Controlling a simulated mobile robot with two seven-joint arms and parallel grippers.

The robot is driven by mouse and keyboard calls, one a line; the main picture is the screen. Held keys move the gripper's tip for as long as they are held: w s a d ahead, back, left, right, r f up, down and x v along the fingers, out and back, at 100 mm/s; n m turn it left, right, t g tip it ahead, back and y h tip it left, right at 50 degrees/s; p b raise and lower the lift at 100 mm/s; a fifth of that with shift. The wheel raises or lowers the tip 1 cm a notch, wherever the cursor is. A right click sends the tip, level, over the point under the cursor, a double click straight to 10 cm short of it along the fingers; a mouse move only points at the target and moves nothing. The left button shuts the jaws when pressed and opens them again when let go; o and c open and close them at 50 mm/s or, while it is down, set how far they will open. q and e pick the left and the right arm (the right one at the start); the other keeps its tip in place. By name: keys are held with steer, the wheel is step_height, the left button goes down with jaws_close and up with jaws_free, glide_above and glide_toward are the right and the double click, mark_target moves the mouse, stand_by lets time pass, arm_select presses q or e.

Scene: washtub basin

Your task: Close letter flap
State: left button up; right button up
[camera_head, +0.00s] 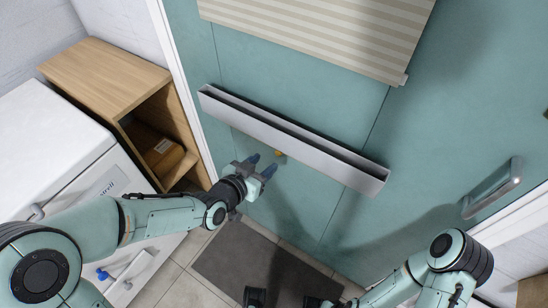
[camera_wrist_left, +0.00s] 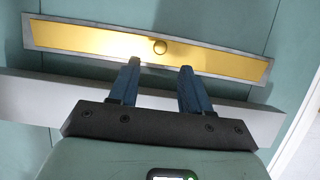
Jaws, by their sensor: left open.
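A long pale grey trough-like piece (camera_head: 290,137) runs across the teal door, tilted in the head view, with a dark slot along its top. A grey bar (camera_wrist_left: 245,118) crosses behind my fingers there. I cannot tell which piece is the moving flap.
A striped panel (camera_head: 320,30) hangs on the door above. A door handle (camera_head: 493,188) is at right. A wooden shelf (camera_head: 105,75) and a white appliance (camera_head: 50,150) stand at left. A dark mat (camera_head: 235,262) lies on the floor.

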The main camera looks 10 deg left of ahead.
mark_target(277, 154)
arm_select(q)
steer(key=x, duration=0.6)
steer(key=shift+d+b, duration=0.1)
steer(key=shift+b, duration=0.2)
arm_select(e)
steer(key=shift+w+f, duration=0.35)
steer(key=shift+f, duration=0.1)
arm_select(q)
jaws_close()
steer(key=shift+w+f+t+h+b, duration=0.2)
steer(key=shift+t+b, duration=0.35)
steer(key=shift+b, duration=1.1)
steer(key=shift+w+f+t+h+b, duration=0.1)
steer(key=shift+f+t+h+b, duration=0.35)
steer(key=shift+b, duration=1.15)
arm_select(e)
steer(key=w+d+f+t+h, duration=0.1)
steer(key=w+d+f+t, duration=0.2)
steer(key=w, duration=0.7)
steer(key=shift+d+f+m+h, duration=0.35)
steer(key=shift+d+f, duration=0.65)
steer(key=shift+f, duration=1.25)
